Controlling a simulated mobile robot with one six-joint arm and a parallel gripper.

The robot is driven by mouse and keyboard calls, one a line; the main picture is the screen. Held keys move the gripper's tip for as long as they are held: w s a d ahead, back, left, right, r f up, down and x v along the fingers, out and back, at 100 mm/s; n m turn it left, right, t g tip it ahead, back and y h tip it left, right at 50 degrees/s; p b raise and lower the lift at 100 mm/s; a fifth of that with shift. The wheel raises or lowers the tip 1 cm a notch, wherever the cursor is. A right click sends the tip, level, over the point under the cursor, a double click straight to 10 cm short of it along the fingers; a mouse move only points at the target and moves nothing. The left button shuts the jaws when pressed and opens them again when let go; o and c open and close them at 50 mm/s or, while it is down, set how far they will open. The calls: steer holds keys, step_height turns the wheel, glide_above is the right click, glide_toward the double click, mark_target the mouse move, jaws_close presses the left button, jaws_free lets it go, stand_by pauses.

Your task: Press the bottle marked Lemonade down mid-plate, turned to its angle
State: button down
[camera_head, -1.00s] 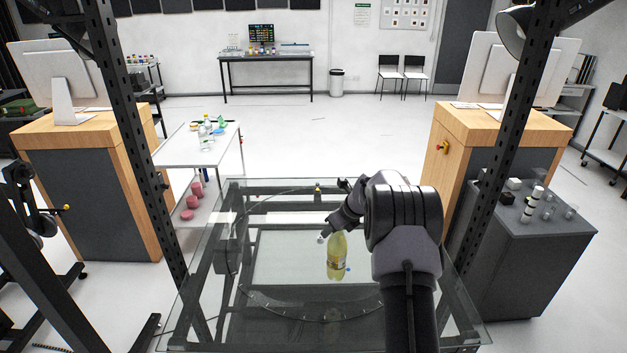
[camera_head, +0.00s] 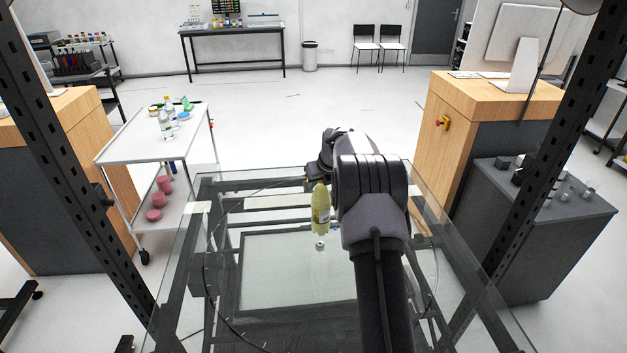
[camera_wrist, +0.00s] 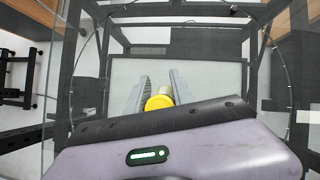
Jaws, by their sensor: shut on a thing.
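The bottle (camera_head: 321,212), yellow-green with a label too small to read, hangs roughly upright below my gripper (camera_head: 321,181) in the head view. My gripper is shut on it near its top. In the wrist view the yellow cap (camera_wrist: 158,102) sits between the two grey fingers, and the body beyond it is mostly hidden. The clear glass plate (camera_head: 215,300) lies below, with a curved dark line around it. The bottle seems to be above the glass, with a pale reflection under it; the exact gap cannot be told.
Dark uprights (camera_head: 100,190) frame the glass on both sides. A white trolley (camera_head: 135,150) with bottles stands at left. A grey cabinet (camera_head: 560,230) with small items and a wooden desk (camera_head: 490,95) stand at right. The glass around the bottle looks clear.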

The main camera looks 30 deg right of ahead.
steer(key=shift+s+f+b, duration=0.15)
steer(key=shift+f+b, duration=0.45)
steer(key=shift+f, duration=0.05)
step_height(320, 180, down, 4)
steer(key=b, duration=0.3)
steer(key=shift+f, duration=0.2)
steer(key=shift+w, duration=0.25)
steer(key=shift+f, duration=0.5)
stand_by(0.9)
steer(key=shift+s+f, duration=0.15)
steer(key=shift+f, duration=0.2)
stand_by(0.8)
steer(key=c, duration=1)
jaws_free()
steer(key=shift+r, duration=0.1)
